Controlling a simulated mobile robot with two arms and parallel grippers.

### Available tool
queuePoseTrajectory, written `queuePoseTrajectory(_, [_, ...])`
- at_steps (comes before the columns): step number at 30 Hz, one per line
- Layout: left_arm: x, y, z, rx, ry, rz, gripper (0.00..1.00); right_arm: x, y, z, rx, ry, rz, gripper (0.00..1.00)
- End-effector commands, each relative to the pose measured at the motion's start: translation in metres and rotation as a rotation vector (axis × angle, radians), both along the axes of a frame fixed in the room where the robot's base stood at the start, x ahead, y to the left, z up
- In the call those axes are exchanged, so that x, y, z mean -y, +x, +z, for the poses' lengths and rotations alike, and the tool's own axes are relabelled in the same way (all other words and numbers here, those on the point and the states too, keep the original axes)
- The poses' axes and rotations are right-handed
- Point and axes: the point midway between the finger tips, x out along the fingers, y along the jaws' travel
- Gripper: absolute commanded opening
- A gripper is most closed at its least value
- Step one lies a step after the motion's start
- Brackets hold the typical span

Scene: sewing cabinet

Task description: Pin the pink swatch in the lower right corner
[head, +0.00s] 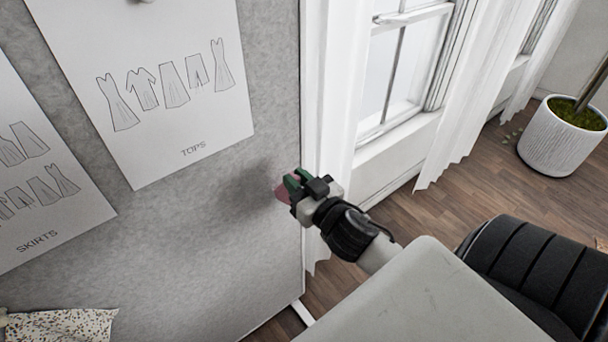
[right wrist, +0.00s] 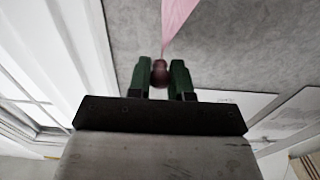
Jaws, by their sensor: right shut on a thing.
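My right gripper (head: 291,184) is at the right edge of the grey pinboard (head: 190,245), below the TOPS sheet. Its green fingers also show in the right wrist view (right wrist: 161,78), shut on a dark reddish round pin head (right wrist: 160,72). The pink swatch (right wrist: 179,18) hangs at the pin, its narrow end meeting the pin head in that view. In the head view only a small part of the pink swatch (head: 281,193) shows beside the fingers, against the board. I cannot tell whether the pin's tip is in the board. My left gripper is not in view.
The TOPS sheet (head: 200,120) and SKIRTS sheet (head: 70,235) hang on the board. A speckled cloth (head: 60,325) is at the lower left. White curtains (head: 455,110) and a window stand right of the board. A potted plant (head: 560,140) stands on the wooden floor.

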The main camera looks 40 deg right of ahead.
Motion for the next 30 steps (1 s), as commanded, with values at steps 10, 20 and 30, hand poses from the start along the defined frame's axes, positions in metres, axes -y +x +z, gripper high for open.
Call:
queuePoseTrajectory(10, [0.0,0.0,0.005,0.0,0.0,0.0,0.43,0.0,0.029,0.001,0.0,0.0,-0.002,0.03])
queuePoseTrajectory(20, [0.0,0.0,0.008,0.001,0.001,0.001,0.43,0.0,0.047,0.0,0.0,-0.001,-0.001,0.03])
queuePoseTrajectory(30, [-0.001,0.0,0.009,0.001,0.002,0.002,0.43,0.0,0.05,0.0,0.0,0.0,0.0,0.03])
